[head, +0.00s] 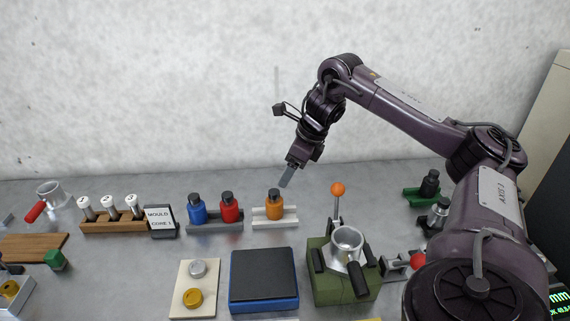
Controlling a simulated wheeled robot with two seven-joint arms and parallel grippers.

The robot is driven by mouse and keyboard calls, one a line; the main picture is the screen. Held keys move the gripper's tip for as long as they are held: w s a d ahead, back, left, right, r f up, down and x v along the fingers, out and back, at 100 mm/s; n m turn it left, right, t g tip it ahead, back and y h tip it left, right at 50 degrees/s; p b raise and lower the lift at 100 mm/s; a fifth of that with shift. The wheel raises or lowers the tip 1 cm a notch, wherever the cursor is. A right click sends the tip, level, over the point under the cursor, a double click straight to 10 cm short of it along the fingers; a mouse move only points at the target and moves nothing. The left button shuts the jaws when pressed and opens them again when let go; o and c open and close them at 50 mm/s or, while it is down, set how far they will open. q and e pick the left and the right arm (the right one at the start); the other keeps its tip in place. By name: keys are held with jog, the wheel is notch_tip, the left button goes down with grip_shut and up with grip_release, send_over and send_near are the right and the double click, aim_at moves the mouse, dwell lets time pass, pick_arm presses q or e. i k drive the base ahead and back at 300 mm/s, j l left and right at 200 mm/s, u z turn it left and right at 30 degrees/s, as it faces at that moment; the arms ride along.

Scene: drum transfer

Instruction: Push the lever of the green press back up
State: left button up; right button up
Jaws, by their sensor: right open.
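The green press (331,288) stands on the table right of the middle, with a metal cup (347,240) on top and dark bars on its body. A thin lever with an orange ball knob (338,189) rises at its back and looks about upright from here. My right gripper (286,180) points down and left in the air, to the left of the knob and apart from it. Its fingers show nearly edge-on and hold nothing visible; it is open. My left gripper is not in view.
An orange bottle (275,207) in a light holder stands below my right gripper. Red (230,209) and blue (197,211) bottles stand left of it. A blue-edged dark pad (264,276) lies left of the press. A red ball knob (418,261) is at its right, near my arm.

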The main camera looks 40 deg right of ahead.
aim_at(417, 260)
jog(key=k+j, duration=0.35)
jog(key=j, duration=0.15)
jog(key=k+j, duration=0.35)
jog(key=j, duration=0.2)
jog(key=k+j, duration=0.75)
jog(key=j, duration=0.25)
